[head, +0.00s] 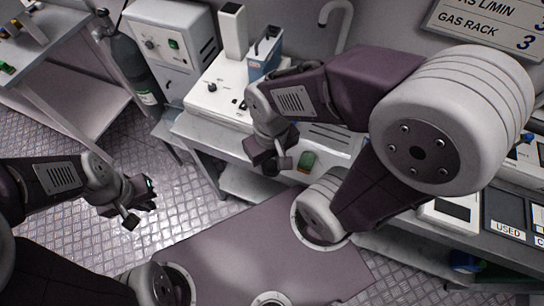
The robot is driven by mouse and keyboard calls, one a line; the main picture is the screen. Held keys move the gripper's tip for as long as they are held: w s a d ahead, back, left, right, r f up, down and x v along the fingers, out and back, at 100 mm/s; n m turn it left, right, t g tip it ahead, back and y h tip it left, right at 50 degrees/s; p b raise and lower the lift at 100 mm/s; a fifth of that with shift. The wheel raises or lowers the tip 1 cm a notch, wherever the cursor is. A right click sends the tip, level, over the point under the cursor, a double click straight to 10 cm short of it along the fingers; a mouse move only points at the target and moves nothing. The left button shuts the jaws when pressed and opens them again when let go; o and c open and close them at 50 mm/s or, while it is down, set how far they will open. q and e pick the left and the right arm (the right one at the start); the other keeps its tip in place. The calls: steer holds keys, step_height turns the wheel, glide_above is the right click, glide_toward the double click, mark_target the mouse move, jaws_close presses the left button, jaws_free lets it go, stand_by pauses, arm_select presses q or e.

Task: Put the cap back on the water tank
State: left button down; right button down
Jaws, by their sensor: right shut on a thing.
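My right gripper (277,165) is in front of the white bench machine (215,100), pointing down near the bench's front edge. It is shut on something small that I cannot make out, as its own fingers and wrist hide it. A blue box-shaped container (265,55) stands on the right of the machine, partly behind my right wrist. It may be the water tank; its top is too small to tell whether a cap is on. No cap shows clearly. My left gripper (141,213) hangs over the floor at the left, apart from everything, fingers apart and empty.
A grey gas cylinder (133,70) and a white cabinet (175,45) stand left of the bench. A side table (50,60) is at the far left. A tray marked USED (507,228) lies at the right. Open metal floor (200,215) lies below.

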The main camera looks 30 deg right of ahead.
steer(key=shift+s+a+r, duration=0.15)
steer(key=shift+s, duration=0.05)
steer(key=shift+d, duration=0.35)
steer(key=shift+m, duration=0.8)
steer(key=w+d+f, duration=0.1)
steer(key=w+f, duration=0.1)
steer(key=w, duration=0.1)
steer(key=w+d+f+p, duration=0.1)
steer(key=w+f, duration=0.1)
steer(key=w, duration=0.2)
steer(key=w+d+f+p, duration=0.1)
steer(key=w+d+f, duration=0.1)
steer(key=w, duration=0.2)
steer(key=shift+w+f, duration=0.1)
steer(key=shift+f, duration=0.1)
steer(key=w, duration=0.3)
steer(key=shift+w+r+n, duration=0.1)
steer(key=shift+r+n, duration=0.05)
steer(key=shift+n, duration=0.15)
steer(key=shift+a+r, duration=0.1)
